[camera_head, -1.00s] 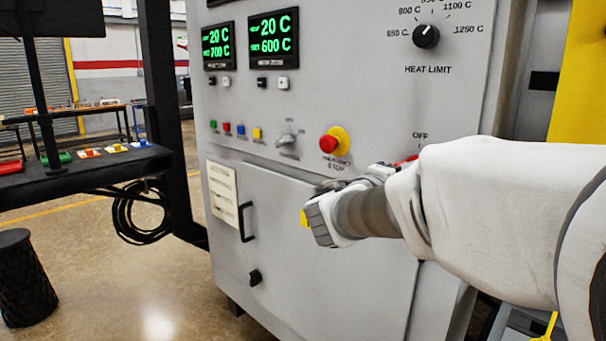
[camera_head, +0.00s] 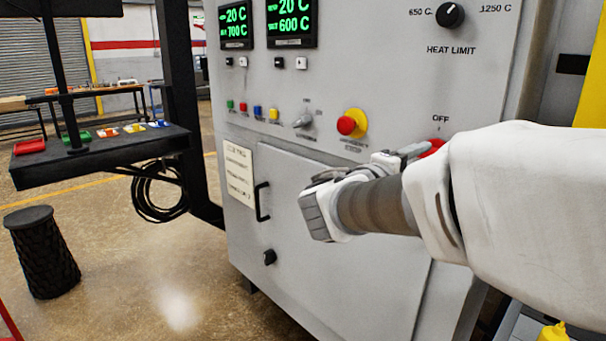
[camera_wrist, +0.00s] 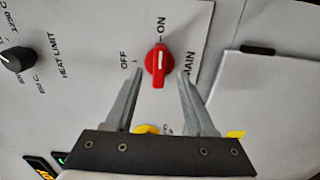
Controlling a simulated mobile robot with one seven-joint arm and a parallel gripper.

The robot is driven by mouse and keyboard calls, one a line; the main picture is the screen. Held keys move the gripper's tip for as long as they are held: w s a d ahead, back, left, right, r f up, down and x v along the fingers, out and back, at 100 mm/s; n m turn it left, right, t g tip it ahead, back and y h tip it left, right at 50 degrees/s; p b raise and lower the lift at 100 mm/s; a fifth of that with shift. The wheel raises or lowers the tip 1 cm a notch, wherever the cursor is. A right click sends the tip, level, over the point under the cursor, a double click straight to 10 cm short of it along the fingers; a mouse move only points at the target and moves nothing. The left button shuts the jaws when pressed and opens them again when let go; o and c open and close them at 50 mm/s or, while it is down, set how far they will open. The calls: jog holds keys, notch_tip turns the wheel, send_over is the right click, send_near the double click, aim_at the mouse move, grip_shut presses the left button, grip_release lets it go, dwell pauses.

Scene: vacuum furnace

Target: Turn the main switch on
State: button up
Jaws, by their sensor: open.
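The main switch (camera_wrist: 158,66) is a red rotary knob with a white line, on the grey furnace panel. In the wrist view its white line points to the ON mark, and the OFF mark lies to its left. My gripper (camera_wrist: 160,74) is open, with one finger on each side of the knob and a gap to each. In the head view a sliver of the red switch (camera_head: 432,147) shows beneath the OFF label. My arm hides most of it. My gripper (camera_head: 415,150) shows there at the panel, its fingers partly hidden.
The red and yellow emergency stop (camera_head: 350,123) sits just left of my gripper. The black heat limit knob (camera_head: 450,15) is above. A furnace door handle (camera_head: 262,202) projects at lower left. A black table (camera_head: 100,155) and a dark bin (camera_head: 42,252) stand left over open floor.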

jog(key=p+v, duration=0.1)
jog(key=v, duration=1.2)
jog(key=shift+s+a, duration=0.15)
jog(key=s+d+f+m+g+y, duration=0.35)
jog(key=s+d+f+g, duration=0.35)
jog(key=f, duration=0.3)
jog(key=s+a+f+m+y, duration=0.3)
jog(key=s+a+f+y, duration=0.25)
jog(key=y, duration=0.35)
notch_tip(320, 180, up, 20)
jog(key=a+t+y+p, duration=0.1)
jog(key=p, duration=1.8)
jog(key=shift+s+a+f+m+t+y, duration=0.15)
jog(key=shift+s+a+m+t+y, duration=0.05)
jog(key=shift+a+m+t+y, duration=0.2)
